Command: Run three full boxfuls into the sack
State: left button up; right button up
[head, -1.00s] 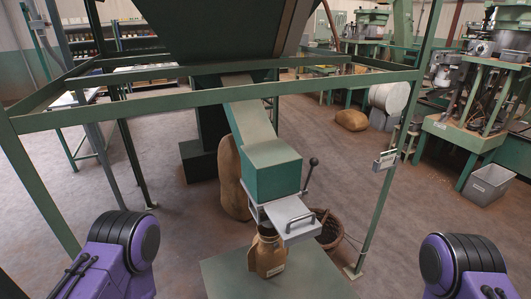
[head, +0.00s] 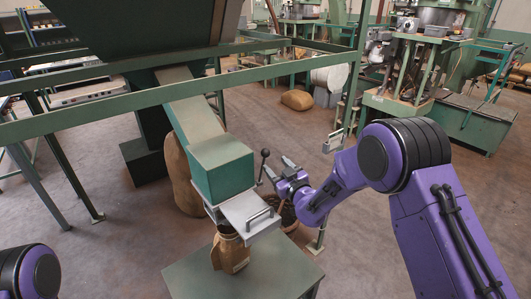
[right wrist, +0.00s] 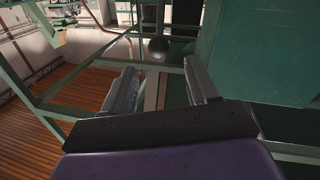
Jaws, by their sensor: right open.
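The green metal box (head: 222,170) sits at the foot of the sloping chute (head: 190,108). Under it is a grey slide plate (head: 240,207) with a bar handle (head: 259,217). A brown sack (head: 231,252) stands upright below the plate, its mouth partly hidden by it. A lever with a black knob (head: 265,153) rises at the box's right side. My right gripper (head: 278,166) is open and empty just right of the lever. In the right wrist view the knob (right wrist: 158,45) appears between and beyond the open fingers (right wrist: 159,68). My left gripper is out of view.
The sack stands on a green table (head: 270,265). A green frame rail (head: 130,122) crosses before the chute. A larger sack (head: 180,175) stands behind the box, and a basket (head: 288,215) is partly hidden behind my right gripper. Open floor lies to the left.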

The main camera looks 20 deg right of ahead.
aim_at(268, 156)
jog(key=w, duration=0.3)
jog(key=w+p, duration=0.1)
jog(key=w, duration=0.2)
jog(key=w+a+p, duration=0.1)
jog(key=w, duration=0.2)
jog(key=shift+a+f, duration=0.1)
grip_shut()
